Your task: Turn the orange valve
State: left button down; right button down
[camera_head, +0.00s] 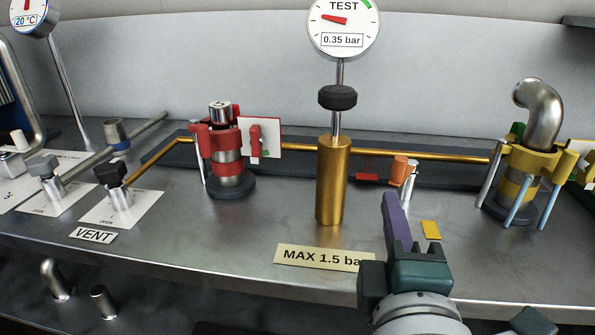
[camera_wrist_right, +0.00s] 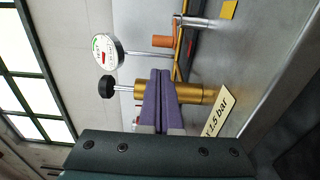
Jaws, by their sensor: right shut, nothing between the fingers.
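The orange valve (camera_head: 399,167) is a small orange piece by a short upright metal stub on the brass pipe, right of the brass pump cylinder. It also shows in the right wrist view (camera_wrist_right: 163,41), above the fingers. My right gripper (camera_head: 392,200) has purple fingers, shut and empty, in front of and just below the orange valve in the head view. In the right wrist view its fingertips (camera_wrist_right: 160,74) overlap the view of the brass cylinder. Whether they touch anything cannot be told. My left gripper is not in view.
The brass cylinder (camera_head: 332,180) with a black knob stands left of my right gripper, under a TEST gauge (camera_head: 343,25) reading 0.35 bar. A red-clamped fitting (camera_head: 222,150) is further left. A yellow-clamped elbow pipe (camera_head: 540,120) stands right. A small yellow tag (camera_head: 431,230) lies on the bench.

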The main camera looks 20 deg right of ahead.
aim_at(407, 162)
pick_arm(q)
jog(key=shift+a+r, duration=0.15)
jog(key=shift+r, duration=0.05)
pick_arm(e)
jog(key=x, duration=0.8)
jog(key=shift+w+d, duration=0.3)
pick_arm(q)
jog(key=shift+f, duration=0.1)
pick_arm(e)
jog(key=shift+s, duration=0.1)
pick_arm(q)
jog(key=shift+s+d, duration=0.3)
pick_arm(e)
jog(key=shift+s+d+n+y, duration=0.15)
jog(key=shift+s+n+y, duration=0.15)
jog(key=shift+y, duration=0.1)
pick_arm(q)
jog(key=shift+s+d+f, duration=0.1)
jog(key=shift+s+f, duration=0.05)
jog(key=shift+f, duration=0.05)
pick_arm(e)
jog(key=shift+s+d+n+t+y, duration=0.1)
jog(key=shift+n+t+y, duration=0.2)
jog(key=shift+t+y, duration=0.1)
